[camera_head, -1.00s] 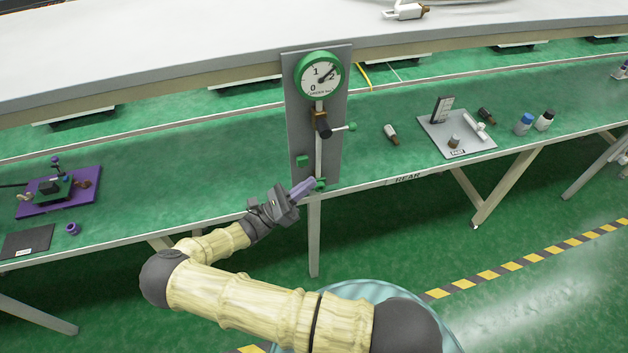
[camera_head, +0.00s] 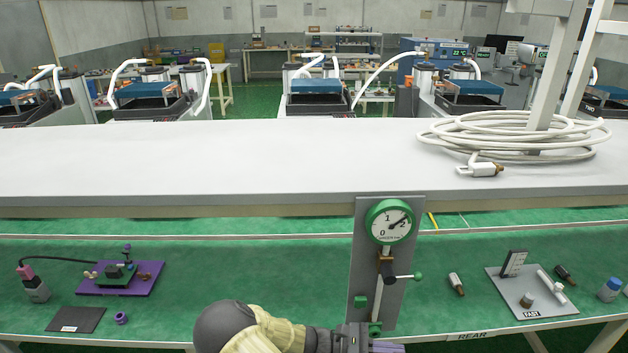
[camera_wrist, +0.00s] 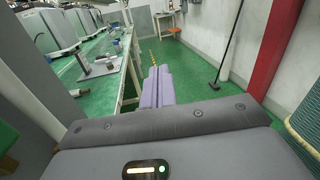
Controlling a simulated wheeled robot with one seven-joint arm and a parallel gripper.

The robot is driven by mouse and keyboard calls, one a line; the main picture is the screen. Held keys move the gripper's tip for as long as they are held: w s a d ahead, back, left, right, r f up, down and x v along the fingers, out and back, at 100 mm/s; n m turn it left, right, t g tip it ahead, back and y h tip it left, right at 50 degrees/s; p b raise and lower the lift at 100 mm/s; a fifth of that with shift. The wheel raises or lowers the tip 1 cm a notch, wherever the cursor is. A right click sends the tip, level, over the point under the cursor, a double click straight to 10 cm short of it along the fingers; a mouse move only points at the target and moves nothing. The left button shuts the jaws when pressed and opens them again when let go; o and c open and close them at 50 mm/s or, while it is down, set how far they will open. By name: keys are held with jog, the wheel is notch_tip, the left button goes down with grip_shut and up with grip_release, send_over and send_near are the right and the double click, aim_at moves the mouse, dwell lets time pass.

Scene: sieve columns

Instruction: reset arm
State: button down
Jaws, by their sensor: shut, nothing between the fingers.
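My gripper shows in the wrist view (camera_wrist: 158,88), its two purple fingers lying together with nothing between them. In the head view my gripper (camera_head: 386,346) is at the bottom edge, below the gauge panel and in front of the table's front edge, with its tips partly cut off by the frame. The grey upright panel (camera_head: 362,240) carries a round green-rimmed gauge (camera_head: 390,221). My gripper appears apart from the panel.
On the green table stand a purple plate (camera_head: 140,278) at left, a dark pad (camera_head: 75,319), a small purple ring (camera_head: 121,318), a loose vial (camera_head: 456,284) and a grey "FAST" tray (camera_head: 505,296) at right. A coiled hose (camera_head: 515,130) lies on the white shelf behind.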

jog(key=s+m+g+y, duration=0.2)
jog(key=s+m+y, duration=0.55)
jog(key=y, duration=0.35)
notch_tip(320, 180, up, 13)
jog(key=a+m+t+y, duration=0.2)
jog(key=m+t+y, duration=0.5)
jog(key=m, duration=0.2)
jog(key=shift+s+a+m, duration=0.35)
jog(key=shift+s+a, duration=0.05)
jog(key=shift+s, duration=0.05)
